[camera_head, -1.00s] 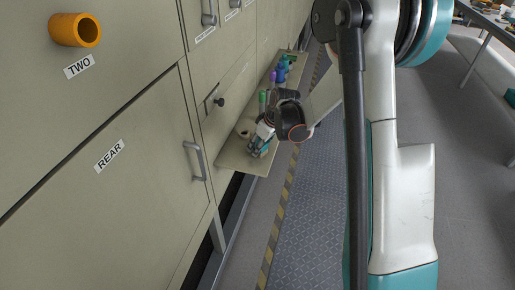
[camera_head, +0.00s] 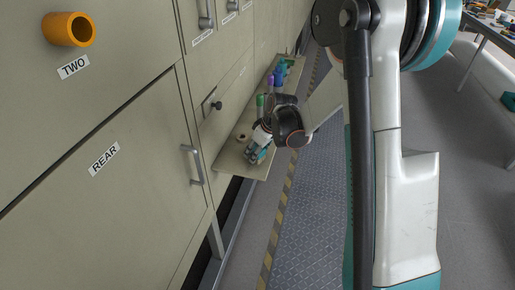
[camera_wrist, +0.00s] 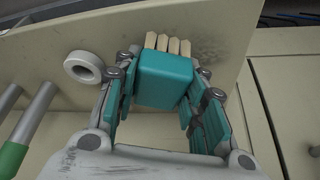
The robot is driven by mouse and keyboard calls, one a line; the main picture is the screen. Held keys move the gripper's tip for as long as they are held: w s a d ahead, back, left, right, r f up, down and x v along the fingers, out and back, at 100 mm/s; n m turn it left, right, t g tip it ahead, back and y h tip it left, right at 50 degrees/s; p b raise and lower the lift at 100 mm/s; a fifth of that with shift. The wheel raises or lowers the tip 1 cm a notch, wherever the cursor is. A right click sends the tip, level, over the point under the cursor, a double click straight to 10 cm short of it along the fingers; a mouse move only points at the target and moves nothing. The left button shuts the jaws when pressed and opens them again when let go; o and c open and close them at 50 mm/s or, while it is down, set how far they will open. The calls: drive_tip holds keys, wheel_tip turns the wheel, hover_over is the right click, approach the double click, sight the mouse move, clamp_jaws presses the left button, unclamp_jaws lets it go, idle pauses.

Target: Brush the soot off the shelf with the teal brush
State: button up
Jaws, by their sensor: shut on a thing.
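The shelf (camera_head: 228,163) juts from the cabinet side in the head view, and its pale surface (camera_wrist: 120,36) fills the upper part of the wrist view. A dark soot smudge (camera_wrist: 212,42) shows on it to the right of the brush. My gripper (camera_head: 254,154) is over the near end of the shelf; in the wrist view my gripper (camera_wrist: 160,98) is shut on the teal brush (camera_wrist: 165,80). The brush's pale bristles (camera_wrist: 168,45) point at the shelf surface. I cannot tell whether they touch it.
A white ring (camera_wrist: 83,68) lies on the shelf left of the brush. Green (camera_head: 260,101), purple (camera_head: 270,82) and blue (camera_head: 280,70) items stand farther along the shelf. A cabinet handle (camera_head: 193,165) and black knob (camera_head: 217,105) protrude nearby.

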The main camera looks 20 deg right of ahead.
sight(244, 170)
drive_tip(key=shift+s+a+r, duration=0.1)
drive_tip(key=shift+s+a, duration=0.5)
drive_tip(key=shift+s, duration=0.15)
drive_tip(key=shift+s+a, duration=0.55)
drive_tip(key=shift+s, duration=0.2)
drive_tip(key=shift+s+a+b, duration=0.3)
drive_tip(key=shift+s+a, duration=0.2)
drive_tip(key=shift+s, duration=0.25)
drive_tip(key=shift+s+a+b, duration=0.3)
drive_tip(key=shift+s+a, duration=0.2)
drive_tip(key=shift+s, duration=0.2)
drive_tip(key=shift+w+a, duration=0.4)
drive_tip(key=shift+a, duration=0.15)
drive_tip(key=shift+w+d+b, duration=0.2)
drive_tip(key=shift+w+d, duration=0.85)
drive_tip(key=shift+w, duration=0.4)
drive_tip(key=shift+w+d+b, duration=0.15)
drive_tip(key=shift+w+d, duration=0.9)
drive_tip(key=shift+w, duration=0.35)
drive_tip(key=shift+w+d+b, duration=0.2)
drive_tip(key=shift+w+d, duration=0.85)
drive_tip(key=shift+w, duration=0.4)
drive_tip(key=shift+s, duration=0.1)
